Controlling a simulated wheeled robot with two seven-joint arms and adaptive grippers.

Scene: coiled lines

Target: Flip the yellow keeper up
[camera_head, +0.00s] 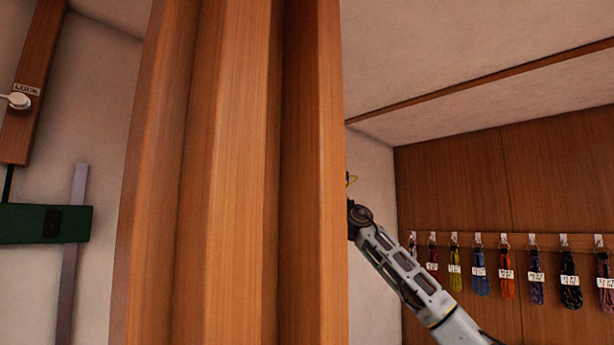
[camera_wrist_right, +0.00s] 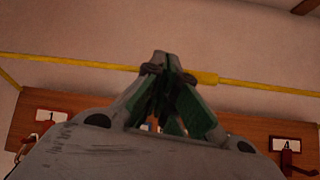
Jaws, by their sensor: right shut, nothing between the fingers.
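The yellow keeper (camera_wrist_right: 80,63) runs as a thin bar across the right wrist view, with a thicker stretch just right of the fingertips. At the far left it bends down toward a wooden board. My left gripper is in neither view.
A broad wooden post (camera_head: 230,170) blocks the middle of the head view. Several coiled lines hang from a rail (camera_head: 575,241) at the right. A wooden board (camera_wrist_right: 255,130) with numbered plates and red hooks lies behind my gripper. A LOCK plank (camera_head: 38,60) is at the left.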

